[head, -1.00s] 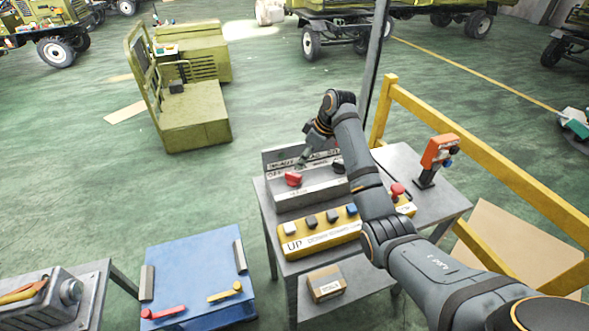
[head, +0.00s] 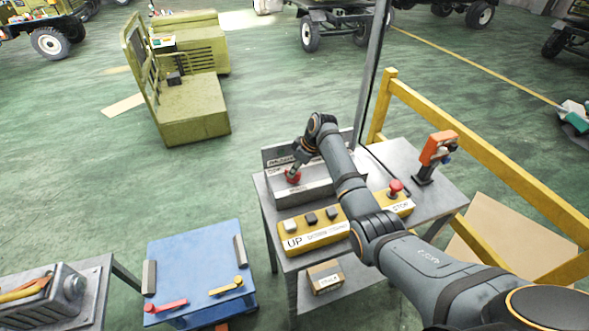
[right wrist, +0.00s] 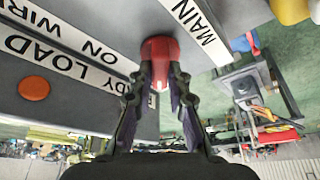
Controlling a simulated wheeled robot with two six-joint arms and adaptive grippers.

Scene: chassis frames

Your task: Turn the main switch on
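The main switch is a red knob (head: 292,178) on the grey control box (head: 310,190) on the metal table; it also shows in the right wrist view (right wrist: 160,50) beside a "MAIN" label. My right gripper (head: 295,170) reaches down to it from above. In the right wrist view its fingers (right wrist: 159,78) stand on either side of the knob, with the tips against its sides. The fingers partly cover the knob, and its exact angle is hard to tell. My left gripper is out of view.
A yellow button panel (head: 320,232) marked UP and STOP, with a red button (head: 395,188), lies in front of the box. An orange device (head: 438,148) stands on the right. A yellow rail (head: 480,155) runs behind. A blue cabinet (head: 195,268) stands at left.

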